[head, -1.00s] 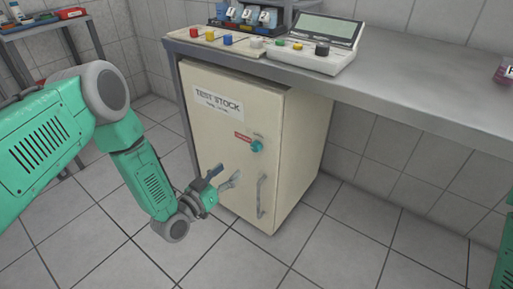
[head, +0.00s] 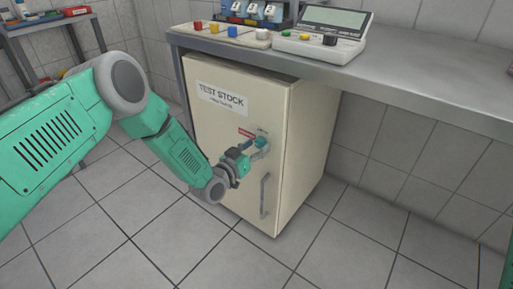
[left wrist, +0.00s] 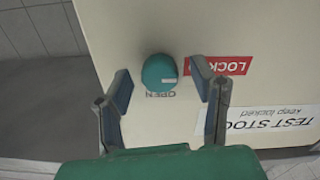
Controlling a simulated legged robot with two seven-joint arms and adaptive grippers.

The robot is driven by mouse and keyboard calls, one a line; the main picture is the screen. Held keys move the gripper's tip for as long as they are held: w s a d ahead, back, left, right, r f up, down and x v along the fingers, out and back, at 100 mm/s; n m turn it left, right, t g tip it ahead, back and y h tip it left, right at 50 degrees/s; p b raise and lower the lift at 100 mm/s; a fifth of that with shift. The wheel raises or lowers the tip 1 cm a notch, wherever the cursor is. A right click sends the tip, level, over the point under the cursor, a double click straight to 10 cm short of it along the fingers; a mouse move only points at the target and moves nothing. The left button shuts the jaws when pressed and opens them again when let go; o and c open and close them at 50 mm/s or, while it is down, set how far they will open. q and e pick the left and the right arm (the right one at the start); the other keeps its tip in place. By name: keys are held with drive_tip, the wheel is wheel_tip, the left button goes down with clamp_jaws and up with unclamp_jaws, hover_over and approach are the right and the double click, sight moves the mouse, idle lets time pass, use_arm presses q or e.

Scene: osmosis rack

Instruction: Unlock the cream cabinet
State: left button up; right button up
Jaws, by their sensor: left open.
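The cream cabinet (head: 232,165) stands shut under the bench, with a "TEST STOCK, keep locked" label (head: 222,99) on its door and a vertical grey handle (head: 264,196) lower down. In the left wrist view a round teal knob (left wrist: 159,71) sits on the door, with a red "LOCK" label (left wrist: 221,66) and the word "OPEN" beside it. My left gripper (head: 257,147) is at the knob. In the left wrist view its open fingers (left wrist: 161,93) stand to either side of the knob, with gaps and no visible contact. My right gripper is out of view.
The grey bench top (head: 415,75) overhangs the cabinet. It carries a meter with a display (head: 322,33), a panel of coloured buttons (head: 230,35) and a rack (head: 250,13). A shelf (head: 45,25) stands back left. The tiled floor is clear.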

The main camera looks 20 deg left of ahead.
use_arm(q)
drive_tip(key=c, duration=1.1)
drive_tip(key=shift+c, duration=0.2)
drive_tip(key=m+p, duration=0.1)
drive_tip(key=m, duration=0.3)
drive_tip(key=shift+p, duration=0.3)
drive_tip(key=m+p, duration=0.1)
drive_tip(key=m, duration=0.8)
drive_tip(key=shift+p, duration=0.35)
drive_tip(key=m, duration=0.4)
drive_tip(key=shift+s+f+m, duration=0.1)
drive_tip(key=shift+f+m, duration=0.05)
drive_tip(key=shift+m, duration=0.25)
